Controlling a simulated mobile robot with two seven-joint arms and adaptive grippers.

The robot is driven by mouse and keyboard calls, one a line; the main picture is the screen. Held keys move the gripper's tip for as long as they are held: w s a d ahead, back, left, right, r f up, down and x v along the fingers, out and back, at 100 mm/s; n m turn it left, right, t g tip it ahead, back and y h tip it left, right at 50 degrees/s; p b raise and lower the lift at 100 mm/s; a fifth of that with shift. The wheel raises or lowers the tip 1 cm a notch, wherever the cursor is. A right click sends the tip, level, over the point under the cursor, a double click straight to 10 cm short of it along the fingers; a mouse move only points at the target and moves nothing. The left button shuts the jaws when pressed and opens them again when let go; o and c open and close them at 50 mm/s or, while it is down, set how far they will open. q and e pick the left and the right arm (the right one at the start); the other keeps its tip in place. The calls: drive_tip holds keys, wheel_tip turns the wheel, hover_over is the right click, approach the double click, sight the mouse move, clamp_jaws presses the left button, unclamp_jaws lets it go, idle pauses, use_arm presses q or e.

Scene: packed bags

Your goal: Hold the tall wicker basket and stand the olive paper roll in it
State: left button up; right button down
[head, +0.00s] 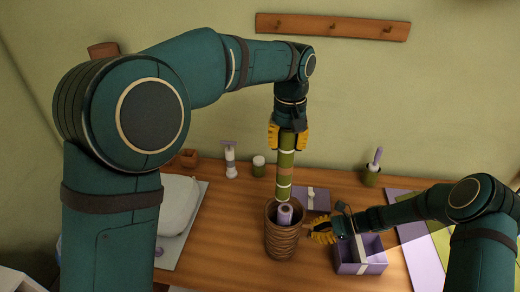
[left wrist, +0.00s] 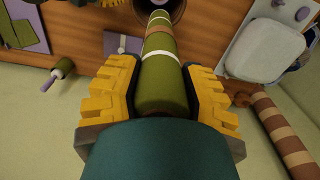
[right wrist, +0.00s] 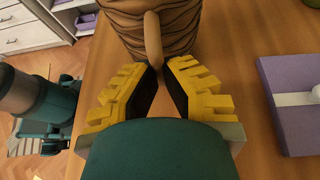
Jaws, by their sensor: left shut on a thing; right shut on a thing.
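The olive paper roll (head: 286,158), with pale and brown bands, is upright in my left gripper (head: 288,136), which is shut on its upper end. The roll's lower end is at the mouth of the tall wicker basket (head: 281,243); whether it is inside the rim I cannot tell. The roll also shows in the left wrist view (left wrist: 162,70), running toward the dark basket mouth. The basket stands upright on the table.
A grey-white bag (head: 178,206) lies left.

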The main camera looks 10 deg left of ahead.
sight(287, 174)
use_arm(q)
drive_tip(key=shift+s+d+f, duration=0.1)
drive_tip(key=shift+s+d, duration=0.05)
drive_tip(key=shift+d, duration=0.3)
wheel_tip(287, 174, down, 22)
drive_tip(key=shift+f, duration=0.2)
idle(1.3)
drive_tip(key=shift+s+a+f, duration=0.1)
drive_tip(key=shift+s+f, duration=0.1)
idle(0.3)
drive_tip(key=o, duration=1.2)
drive_tip(key=shift+c, duration=0.2)
drive_tip(key=shift+r, duration=0.1)
wheel_tip(287, 174, up, 13)
drive_tip(key=shift+w+f, duration=0.15)
idle(0.3)
